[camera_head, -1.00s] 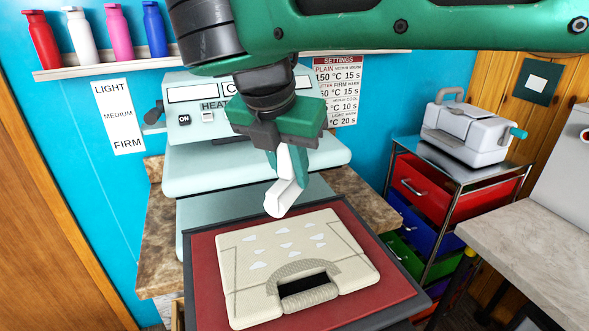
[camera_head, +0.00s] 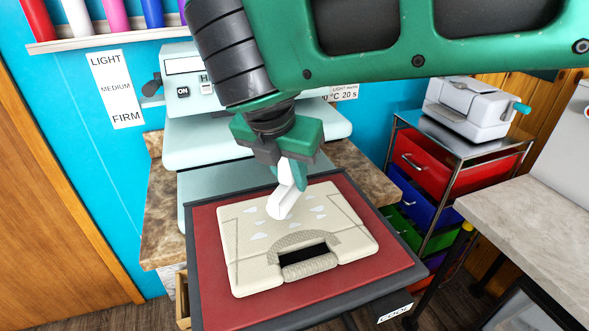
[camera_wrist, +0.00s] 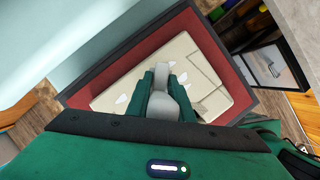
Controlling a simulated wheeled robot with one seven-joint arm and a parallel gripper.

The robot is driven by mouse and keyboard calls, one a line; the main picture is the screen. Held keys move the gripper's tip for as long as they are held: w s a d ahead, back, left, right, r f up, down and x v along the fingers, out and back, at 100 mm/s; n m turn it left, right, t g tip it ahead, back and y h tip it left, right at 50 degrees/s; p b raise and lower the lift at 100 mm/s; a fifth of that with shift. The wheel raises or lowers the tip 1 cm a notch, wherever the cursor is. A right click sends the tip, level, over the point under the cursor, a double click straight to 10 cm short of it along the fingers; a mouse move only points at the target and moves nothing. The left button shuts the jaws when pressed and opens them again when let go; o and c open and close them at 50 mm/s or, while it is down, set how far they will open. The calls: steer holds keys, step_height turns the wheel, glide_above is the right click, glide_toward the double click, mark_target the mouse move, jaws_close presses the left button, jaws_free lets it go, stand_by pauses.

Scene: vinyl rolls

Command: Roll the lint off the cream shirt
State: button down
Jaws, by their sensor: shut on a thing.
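The cream shirt (camera_head: 350,252) lies folded flat on a red pad (camera_head: 210,270) in a dark frame, its ribbed collar toward the front. Several pale lint patches (camera_head: 258,237) show on its upper half. My gripper (camera_head: 287,183) is shut on a white lint roller (camera_head: 283,204), which points down at the shirt's upper middle. I cannot tell whether the roller touches the cloth. In the wrist view the roller (camera_wrist: 163,98) sits between my green fingers, with lint patches to its left; the gripper hides part of the shirt.
The pale heat press (camera_head: 190,135) stands behind the pad, on a brown stone-look counter (camera_head: 160,222). A trolley with coloured drawers (camera_head: 430,170) carries a grey machine (camera_head: 470,105) at the right. A grey table (camera_head: 530,225) stands at the front right.

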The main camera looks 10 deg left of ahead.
steer(key=shift+f, duration=1.5)
steer(key=shift+w, duration=0.1)
steer(key=shift+w+d, duration=0.75)
steer(key=shift+w, duration=0.25)
steer(key=shift+w+d, duration=0.75)
steer(key=shift+w, duration=0.2)
steer(key=shift+w+d, duration=0.75)
steer(key=shift+w, duration=0.25)
steer(key=shift+s+a, duration=0.1)
steer(key=shift+s+a, duration=1.2)
steer(key=shift+a, duration=0.75)
steer(key=shift+s+a, duration=1.25)
steer(key=shift+a, duration=0.75)
steer(key=shift+s+a, duration=1.2)
steer(key=shift+a, duration=0.75)
steer(key=shift+s, duration=0.1)
steer(key=shift+s+d, duration=0.8)
steer(key=shift+s, duration=0.35)
